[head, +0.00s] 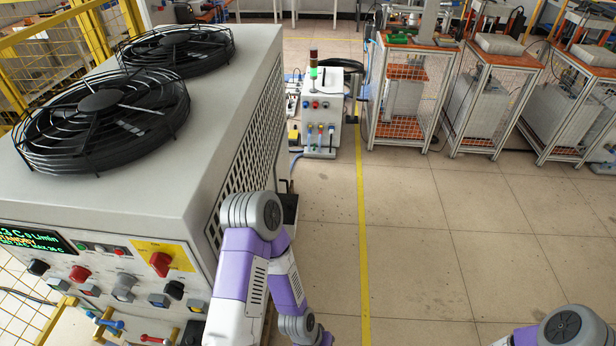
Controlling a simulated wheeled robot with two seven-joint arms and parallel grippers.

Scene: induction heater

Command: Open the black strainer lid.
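I cannot make out a black strainer lid for certain. A dark box-like part (289,207) sticks out low on the right side of the large grey machine (205,200), partly hidden behind my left arm. It is too small and covered to tell what it is. My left arm is bent in front of the machine's right side, and its gripper is out of view. Only a piece of my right arm shows at the bottom right corner, and its gripper is out of view too.
The grey machine has two black fans (102,115) on top and a front panel with a red knob (161,264) and coloured valves. A small control cabinet (321,118) stands behind. Mesh-sided carts (408,95) line the back right. The tiled floor (420,240) at centre right is clear.

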